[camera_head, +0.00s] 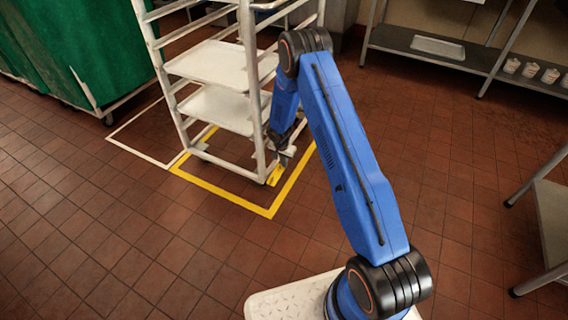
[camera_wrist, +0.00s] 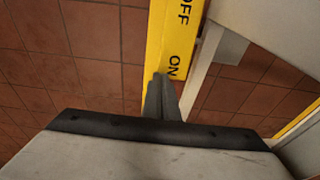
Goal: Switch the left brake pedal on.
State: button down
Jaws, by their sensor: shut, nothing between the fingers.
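The brake pedal (camera_wrist: 168,48) is a yellow bar marked OFF toward the top and ON toward the bottom in the wrist view. My gripper (camera_wrist: 161,78) is shut and empty, with its fingertips over the ON end of the pedal; I cannot tell whether they touch it. In the head view, my gripper (camera_head: 286,158) is low by the near right corner post of the white rack. The yellow pedal (camera_head: 274,176) shows at that rack's foot, just below the gripper. Which way the pedal is tilted is not clear.
The white rack (camera_head: 247,80) holds pale trays (camera_head: 215,108) and stands within yellow floor lines (camera_head: 268,212). A green covered cart (camera_head: 90,50) is at the left. Metal shelves (camera_head: 430,48) stand at the back and right. The tiled floor in front is clear.

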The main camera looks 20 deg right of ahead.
jog(key=f, duration=0.1)
jog(key=w+d+f, duration=0.1)
jog(key=shift+w+d+f, duration=0.15)
jog(key=shift+f, duration=0.15)
jog(key=shift+r, duration=0.1)
notch_tip(320, 180, up, 14)
jog(key=w+d, duration=0.1)
jog(key=w, duration=0.1)
jog(key=shift+d+f, duration=0.2)
jog(key=shift+d, duration=0.2)
dwell(0.4)
